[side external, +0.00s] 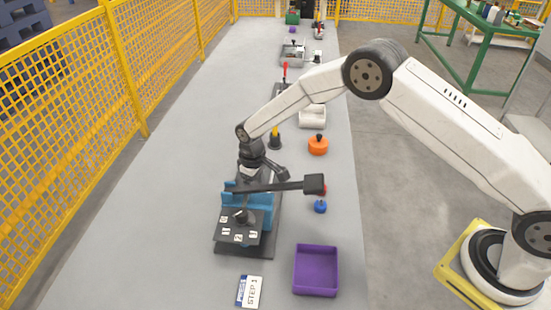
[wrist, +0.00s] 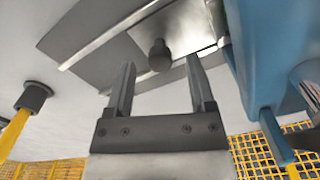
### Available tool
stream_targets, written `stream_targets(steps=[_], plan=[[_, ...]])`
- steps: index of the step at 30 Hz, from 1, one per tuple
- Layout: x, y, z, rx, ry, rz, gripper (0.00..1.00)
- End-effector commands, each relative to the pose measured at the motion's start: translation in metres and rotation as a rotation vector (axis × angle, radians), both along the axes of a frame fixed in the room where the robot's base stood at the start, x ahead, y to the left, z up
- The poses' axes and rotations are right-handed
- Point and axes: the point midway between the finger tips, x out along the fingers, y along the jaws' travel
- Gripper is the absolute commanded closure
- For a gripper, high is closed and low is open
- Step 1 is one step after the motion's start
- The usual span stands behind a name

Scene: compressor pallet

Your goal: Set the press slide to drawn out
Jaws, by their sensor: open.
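The press is a blue body (side external: 262,203) on a dark base, with a long black lever (side external: 270,187) across it. In the wrist view the press's blue side (wrist: 265,60) fills the right. A bright metal strip (wrist: 195,68), which looks like the press slide, carries a dark round knob (wrist: 159,55). My gripper (wrist: 160,66) is open, with the knob between or just beyond its fingertips; contact cannot be told. In the side view my gripper is at the far side of the press, mostly hidden by it and the lever.
A dark panel with a knob and labels (side external: 238,228) is at the press's front. A purple tray (side external: 316,289), a STEP 1 card (side external: 250,291) and a blue knob (side external: 320,207) stand nearby. Behind are an orange round part (side external: 318,145) and a yellow-handled item (side external: 275,138). The table's left is clear.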

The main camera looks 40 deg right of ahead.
Motion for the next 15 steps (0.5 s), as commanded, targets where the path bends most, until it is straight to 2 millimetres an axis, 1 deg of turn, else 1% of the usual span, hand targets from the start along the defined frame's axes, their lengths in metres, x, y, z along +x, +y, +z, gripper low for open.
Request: stream_targets(steps=[1, 6, 14, 15], plan=[[-0.0004, -0.0002, -0.0046, 0.000, 0.001, 0.000, 0.30], [0.0001, 0.0000, -0.0109, 0.000, -0.001, 0.000, 0.30], [0.0001, 0.0000, -0.0117, 0.000, -0.001, 0.000, 0.30], [0.0001, 0.0000, -0.0117, 0.000, -0.001, 0.000, 0.37]])
